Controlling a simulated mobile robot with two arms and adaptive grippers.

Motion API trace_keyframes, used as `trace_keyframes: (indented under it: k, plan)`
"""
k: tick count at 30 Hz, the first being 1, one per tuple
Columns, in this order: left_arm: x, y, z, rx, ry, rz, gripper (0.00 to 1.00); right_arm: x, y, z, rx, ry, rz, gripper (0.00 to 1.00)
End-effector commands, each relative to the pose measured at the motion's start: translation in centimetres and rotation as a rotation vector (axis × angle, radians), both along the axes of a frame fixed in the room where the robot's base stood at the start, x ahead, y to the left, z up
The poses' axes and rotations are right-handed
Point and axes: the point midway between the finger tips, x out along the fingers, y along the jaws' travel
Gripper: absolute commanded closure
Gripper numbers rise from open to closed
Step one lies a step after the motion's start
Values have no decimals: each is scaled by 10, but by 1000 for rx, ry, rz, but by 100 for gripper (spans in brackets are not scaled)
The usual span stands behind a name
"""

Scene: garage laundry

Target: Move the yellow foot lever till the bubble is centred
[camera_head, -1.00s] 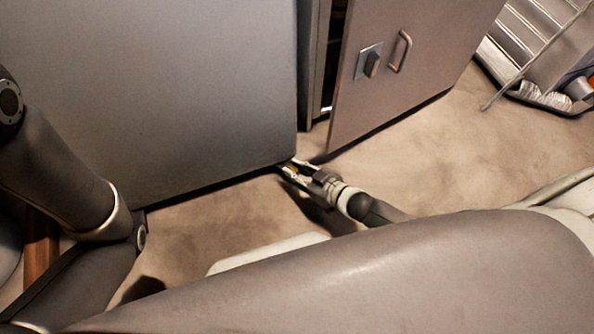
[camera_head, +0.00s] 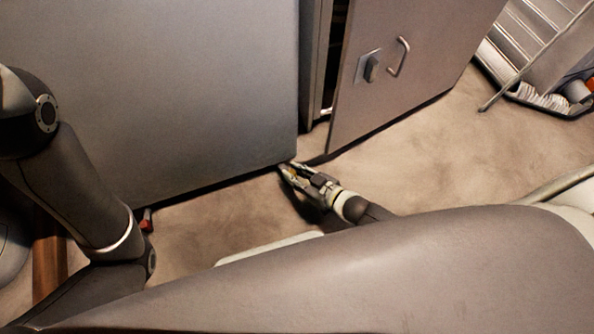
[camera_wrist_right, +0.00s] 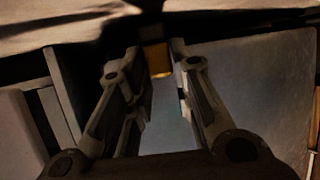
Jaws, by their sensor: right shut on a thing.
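The yellow foot lever (camera_wrist_right: 158,60) shows between the fingers of my right gripper in the right wrist view. In the head view my right gripper (camera_head: 287,172) is low at the bottom corner of the large grey cabinet (camera_head: 180,90), close to the floor. It is shut on the lever, of which only a small yellow bit shows there. The bubble is not visible in either view. My left arm is at the left of the head view, and its gripper is out of view.
A grey door (camera_head: 415,60) with a handle and latch stands ajar beside the cabinet. A small red thing (camera_head: 147,222) lies at the cabinet's left foot. A metal ladder-like frame (camera_head: 540,40) is at the upper right. Carpet between (camera_head: 430,150) is clear.

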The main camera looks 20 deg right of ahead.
Motion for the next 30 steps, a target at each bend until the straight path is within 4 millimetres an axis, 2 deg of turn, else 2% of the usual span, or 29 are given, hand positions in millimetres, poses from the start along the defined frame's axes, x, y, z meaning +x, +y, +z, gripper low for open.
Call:
trace_keyframes:
  k: [1,3,4,8,20,26,30]
  plan:
    - [0,0,0,1,0,0,60,-3,9,1,4,-5,15,100]
    - [0,0,0,1,-1,0,60,-3,9,1,4,-5,15,100]
    - [0,0,0,1,-1,0,60,-3,9,1,3,-6,15,76]
    - [0,0,0,1,-1,0,60,-2,7,1,3,-5,12,60]
    - [0,0,0,1,0,0,60,-5,1,1,1,-1,6,59]
    - [0,0,0,1,-1,0,60,-28,-11,12,2,0,8,59]
    - [-1,0,0,1,-1,0,60,-51,-24,22,1,1,9,59]
